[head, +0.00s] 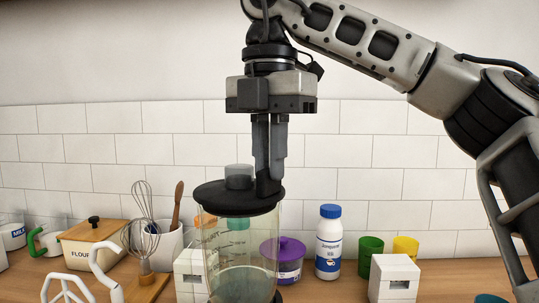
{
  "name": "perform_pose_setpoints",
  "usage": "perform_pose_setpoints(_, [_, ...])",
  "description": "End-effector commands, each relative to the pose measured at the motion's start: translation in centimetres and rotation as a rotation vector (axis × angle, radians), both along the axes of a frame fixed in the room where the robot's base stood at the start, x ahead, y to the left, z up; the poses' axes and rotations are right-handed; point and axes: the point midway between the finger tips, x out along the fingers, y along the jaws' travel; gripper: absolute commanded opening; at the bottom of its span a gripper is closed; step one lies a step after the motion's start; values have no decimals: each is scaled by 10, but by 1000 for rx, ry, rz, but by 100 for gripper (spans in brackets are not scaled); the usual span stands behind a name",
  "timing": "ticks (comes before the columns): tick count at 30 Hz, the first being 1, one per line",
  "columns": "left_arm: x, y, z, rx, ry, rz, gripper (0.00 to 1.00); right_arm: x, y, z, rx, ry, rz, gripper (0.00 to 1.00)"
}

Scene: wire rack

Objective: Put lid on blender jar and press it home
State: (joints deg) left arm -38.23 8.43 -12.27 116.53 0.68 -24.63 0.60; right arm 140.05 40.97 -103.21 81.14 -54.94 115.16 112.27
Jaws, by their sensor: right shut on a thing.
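The clear blender jar (236,252) stands upright at the front centre, with markings on its wall. The round black lid (222,199), with a translucent cap (239,177) in its middle, is at the jar's mouth. Whether it is seated or slightly above the rim, I cannot tell. My right gripper (268,178) comes down from above, fingers pointing down, and is shut on the lid at its right side, by the cap. The gripper hides part of the lid there. My left gripper is not in view.
A tiled wall is behind.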

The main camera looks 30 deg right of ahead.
Motion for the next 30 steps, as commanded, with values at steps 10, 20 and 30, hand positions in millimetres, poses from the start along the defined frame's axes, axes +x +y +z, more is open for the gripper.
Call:
perform_pose_setpoints(10, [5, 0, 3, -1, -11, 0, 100, 0, 0, 0, 0, 0, 0, 0])
perform_pose_setpoints(20, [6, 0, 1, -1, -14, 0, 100, 0, 0, -6, -1, -1, 0, 0])
perform_pose_setpoints(30, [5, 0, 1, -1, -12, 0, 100, 0, 0, -6, 0, -1, 0, 37])
